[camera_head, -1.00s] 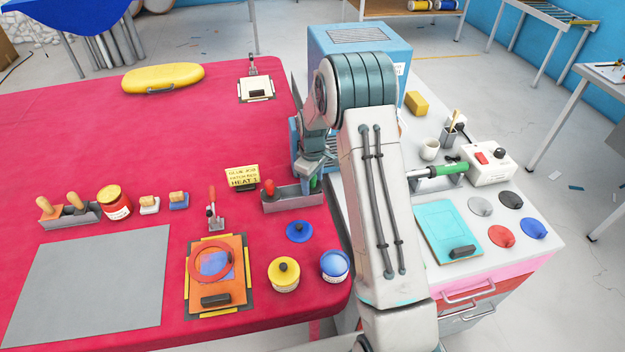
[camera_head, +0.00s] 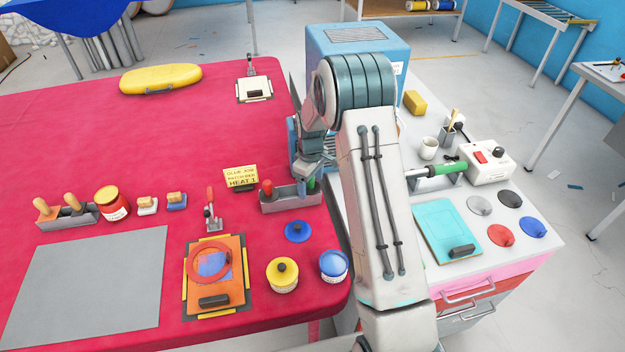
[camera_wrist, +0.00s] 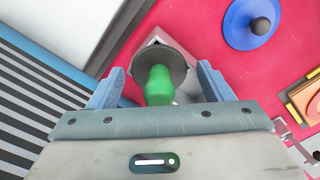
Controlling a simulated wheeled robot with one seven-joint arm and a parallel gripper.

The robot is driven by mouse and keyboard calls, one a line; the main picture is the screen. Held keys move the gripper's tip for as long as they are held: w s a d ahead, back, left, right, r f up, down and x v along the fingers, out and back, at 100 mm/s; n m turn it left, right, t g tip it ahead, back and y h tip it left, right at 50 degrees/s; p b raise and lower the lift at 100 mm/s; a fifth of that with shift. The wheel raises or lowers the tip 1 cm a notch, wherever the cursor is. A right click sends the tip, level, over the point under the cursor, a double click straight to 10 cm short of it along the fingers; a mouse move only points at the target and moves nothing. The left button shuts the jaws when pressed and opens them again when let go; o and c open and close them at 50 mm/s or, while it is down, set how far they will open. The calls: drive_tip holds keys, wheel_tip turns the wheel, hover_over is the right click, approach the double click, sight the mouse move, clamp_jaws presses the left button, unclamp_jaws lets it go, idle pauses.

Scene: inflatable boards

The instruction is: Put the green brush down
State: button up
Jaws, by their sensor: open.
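The green brush (camera_head: 312,183) stands in the right end of a grey holder (camera_head: 289,199) on the red table, mostly hidden by my gripper. In the wrist view its green handle (camera_wrist: 159,86) points up toward the camera, with a dark round collar below it. My gripper (camera_wrist: 160,82) is open, its two blue fingers on either side of the handle with visible gaps. In the head view my gripper (camera_head: 307,182) is over the holder's right end. A red-knobbed tool (camera_head: 267,187) stands in the holder's left end.
A blue lid (camera_head: 298,231) lies in front of the holder, with a yellow-lidded jar (camera_head: 282,274) and a blue jar (camera_head: 334,265) nearer. A yellow sign (camera_head: 240,178) stands to its left. A blue box (camera_head: 357,60) stands behind my arm.

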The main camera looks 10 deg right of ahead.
wheel_tip(320, 180, up, 12)
drive_tip(key=shift+f+b, duration=0.1)
drive_tip(key=shift+b, duration=0.6)
drive_tip(key=s+r+m+t, duration=0.2)
drive_tip(key=s+r+m, duration=0.2)
drive_tip(key=s+r, duration=0.9)
drive_tip(key=s+f+m+t, duration=0.1)
drive_tip(key=s+m, duration=0.4)
drive_tip(key=s, duration=1.4)
drive_tip(key=shift+t, duration=0.3)
drive_tip(key=shift+o, duration=0.4)
drive_tip(key=shift+w, duration=0.1)
